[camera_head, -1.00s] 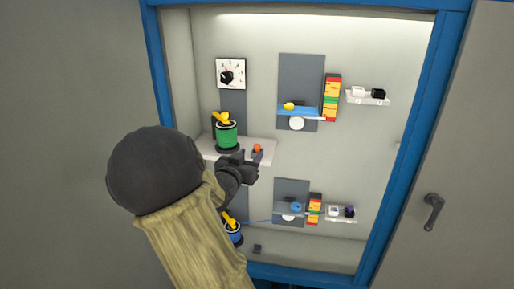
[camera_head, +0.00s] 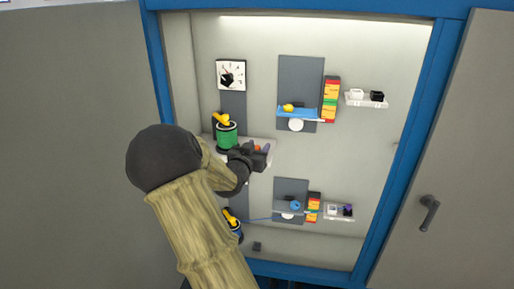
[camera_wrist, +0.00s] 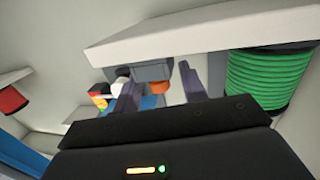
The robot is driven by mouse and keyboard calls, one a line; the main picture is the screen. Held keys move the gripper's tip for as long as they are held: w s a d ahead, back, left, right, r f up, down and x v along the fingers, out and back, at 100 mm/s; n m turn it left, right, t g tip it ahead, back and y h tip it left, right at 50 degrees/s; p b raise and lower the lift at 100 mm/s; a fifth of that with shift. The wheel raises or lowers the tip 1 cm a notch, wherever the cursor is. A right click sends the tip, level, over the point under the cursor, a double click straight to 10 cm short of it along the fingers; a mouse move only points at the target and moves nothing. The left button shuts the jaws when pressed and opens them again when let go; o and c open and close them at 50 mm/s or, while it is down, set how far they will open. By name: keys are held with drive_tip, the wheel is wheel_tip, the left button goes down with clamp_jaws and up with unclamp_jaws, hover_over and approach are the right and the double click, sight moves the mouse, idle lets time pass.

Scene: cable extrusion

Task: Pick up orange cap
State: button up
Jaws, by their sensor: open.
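The orange cap stands on a small grey block (camera_wrist: 153,70) on the white shelf; the wrist view is upside down, so the shelf (camera_wrist: 190,32) shows at the top. In the wrist view the orange cap (camera_wrist: 161,88) appears between the two dark fingers of my gripper (camera_wrist: 158,78), which are apart with nothing gripped. I cannot tell how deep the cap sits between them. In the head view my gripper (camera_head: 262,153) is at the shelf's right part and hides most of the cap; only a small orange bit shows.
A green spool (camera_head: 226,135) with a yellow top stands on the shelf, left of my gripper. A blue spool (camera_head: 234,229) is below. Wall panels (camera_head: 301,72), a dial (camera_head: 230,74) and small brackets are on the cabinet's back wall. Blue frame (camera_head: 403,160) edges the opening.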

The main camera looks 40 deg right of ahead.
sight(257, 146)
drive_tip(key=shift+a, duration=0.1)
idle(0.3)
clamp_jaws()
drive_tip(key=shift+r, duration=0.1)
wheel_tip(257, 146, up, 10)
drive_tip(key=shift+f+b, duration=0.1)
drive_tip(key=shift+b, duration=0.45)
idle(0.4)
